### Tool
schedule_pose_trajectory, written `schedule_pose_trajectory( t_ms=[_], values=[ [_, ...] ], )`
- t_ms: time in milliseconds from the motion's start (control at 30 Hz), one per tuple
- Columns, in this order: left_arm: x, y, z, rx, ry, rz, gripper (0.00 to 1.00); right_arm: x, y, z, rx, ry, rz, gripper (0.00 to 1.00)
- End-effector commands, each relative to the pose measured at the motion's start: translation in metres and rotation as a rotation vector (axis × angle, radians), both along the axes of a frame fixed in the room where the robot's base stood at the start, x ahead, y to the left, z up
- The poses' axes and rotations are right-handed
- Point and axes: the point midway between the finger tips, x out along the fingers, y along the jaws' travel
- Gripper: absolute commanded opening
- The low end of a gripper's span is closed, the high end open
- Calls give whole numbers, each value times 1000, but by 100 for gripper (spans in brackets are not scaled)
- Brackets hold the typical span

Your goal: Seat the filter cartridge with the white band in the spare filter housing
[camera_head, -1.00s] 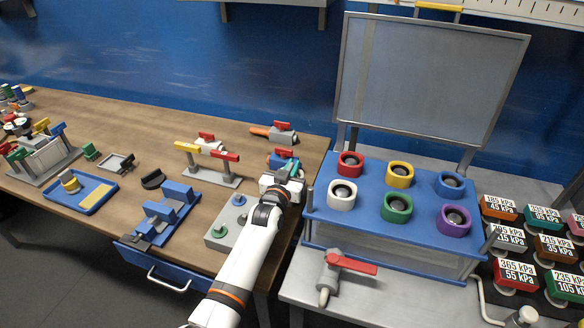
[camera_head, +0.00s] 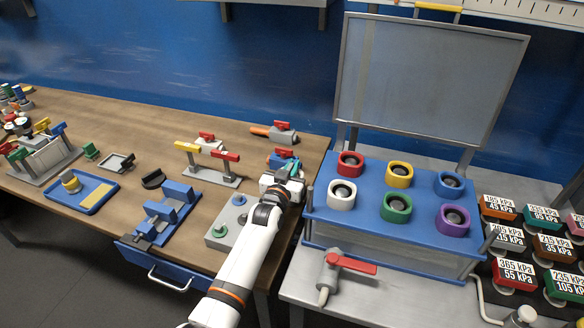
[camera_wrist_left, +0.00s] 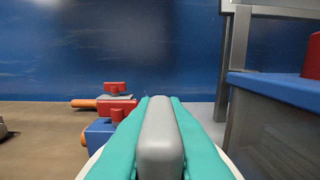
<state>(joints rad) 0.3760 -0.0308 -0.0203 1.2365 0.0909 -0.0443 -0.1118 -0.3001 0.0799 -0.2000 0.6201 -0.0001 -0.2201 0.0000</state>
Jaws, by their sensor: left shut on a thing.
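My left gripper (camera_head: 285,170) is above the right end of the wooden bench. In the left wrist view its teal fingers (camera_wrist_left: 160,105) are shut on a grey thing with rounded edges (camera_wrist_left: 160,140), which points away from me. No white band shows on the grey thing, and I cannot tell whether it is the cartridge. In the head view the wrist hides most of it. I cannot make out which object is the spare filter housing. My right gripper is not in view.
Red-handled valves (camera_head: 284,133) lie behind the gripper. A grey block (camera_head: 222,240) with knobs is left of my forearm. A blue rack (camera_head: 370,228) with coloured rings stands to the right, close to the gripper. A blue tray (camera_head: 104,188) lies further left.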

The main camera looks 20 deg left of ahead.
Motion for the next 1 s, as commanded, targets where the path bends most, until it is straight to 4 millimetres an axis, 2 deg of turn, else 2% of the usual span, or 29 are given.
schedule_pose_trajectory(
  t_ms=[33,767,800,900,967,1000],
  values=[
    [-2,-1,-8,0,16,-2,0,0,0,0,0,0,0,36],
    [-2,-1,-17,1,17,-2,0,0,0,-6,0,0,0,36],
    [-2,-1,-17,1,17,-2,12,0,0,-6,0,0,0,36],
    [-2,-1,-16,1,17,-2,29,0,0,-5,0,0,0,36],
    [-2,-1,-16,1,17,-2,36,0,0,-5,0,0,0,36],
    [-2,-1,-16,1,17,-2,36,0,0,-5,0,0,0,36]
  ],
)
